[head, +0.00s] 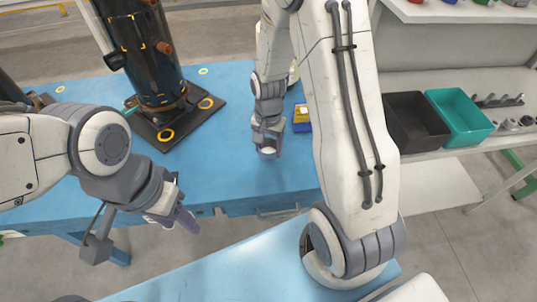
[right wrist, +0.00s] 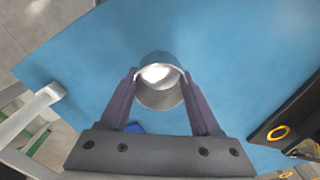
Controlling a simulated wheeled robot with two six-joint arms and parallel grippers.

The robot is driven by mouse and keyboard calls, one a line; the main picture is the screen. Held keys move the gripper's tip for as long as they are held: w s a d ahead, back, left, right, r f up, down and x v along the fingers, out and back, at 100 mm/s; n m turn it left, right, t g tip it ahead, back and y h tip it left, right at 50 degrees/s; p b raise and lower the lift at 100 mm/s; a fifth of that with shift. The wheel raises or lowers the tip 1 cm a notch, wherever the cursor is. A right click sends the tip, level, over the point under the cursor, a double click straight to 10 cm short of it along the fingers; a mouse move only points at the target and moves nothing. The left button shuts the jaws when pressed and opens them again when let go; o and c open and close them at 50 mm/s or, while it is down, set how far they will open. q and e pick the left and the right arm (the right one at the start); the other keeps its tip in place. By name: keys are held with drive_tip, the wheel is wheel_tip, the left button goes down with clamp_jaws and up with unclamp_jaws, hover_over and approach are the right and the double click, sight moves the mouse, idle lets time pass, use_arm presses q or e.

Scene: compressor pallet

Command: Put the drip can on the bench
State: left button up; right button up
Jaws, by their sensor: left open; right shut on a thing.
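The drip can (head: 268,151) is a small light-grey can with a bright inside. In the right wrist view the can (right wrist: 160,97) sits between two purple-grey fingers. My right gripper (head: 268,139) is shut on it, over the blue bench top (head: 215,165). The bench surface (right wrist: 235,60) fills most of the right wrist view. I cannot tell whether the can's base touches the bench. My left gripper (head: 183,216) is open and empty, in front of the bench's near edge, away from the can.
A black cylinder on a dark base plate (head: 205,105) stands at the left of the bench. A blue and yellow box (head: 301,117) lies right of the can. A black bin (head: 415,122) and a teal bin (head: 460,116) stand at right. Bare bench lies around the can.

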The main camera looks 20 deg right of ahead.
sight(268, 156)
drive_tip(key=shift+f, duration=2)
drive_tip(key=shift+f+b, duration=0.15)
drive_tip(key=shift+b, duration=0.15)
drive_tip(key=o, duration=1.5)
